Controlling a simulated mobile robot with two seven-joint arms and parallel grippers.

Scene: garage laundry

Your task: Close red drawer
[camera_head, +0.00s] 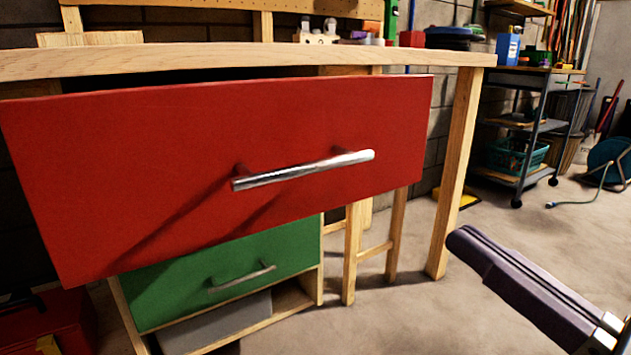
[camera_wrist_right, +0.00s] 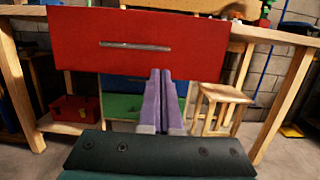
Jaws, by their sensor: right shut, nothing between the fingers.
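The red drawer (camera_head: 310,125) is pulled out from under the wooden workbench top, with a dark gap above its front. Its silver bar handle (camera_head: 303,170) runs across the front. In the right wrist view the red drawer (camera_wrist_right: 100,30) and its handle (camera_wrist_right: 135,46) are straight ahead. My right gripper (camera_head: 462,240) is at the lower right in the head view, apart from the drawer front. Its purple fingers (camera_wrist_right: 160,75) are shut together and empty, just below the handle in the wrist view. My left gripper is not in view.
A green drawer (camera_head: 175,288) with a handle sits below the red one. The workbench top (camera_head: 250,60) overhangs it, and a wooden leg (camera_head: 457,175) stands at right. A wooden stool (camera_wrist_right: 222,95) and red toolbox (camera_wrist_right: 75,108) are underneath. Floor at right is clear before a cart (camera_head: 535,130).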

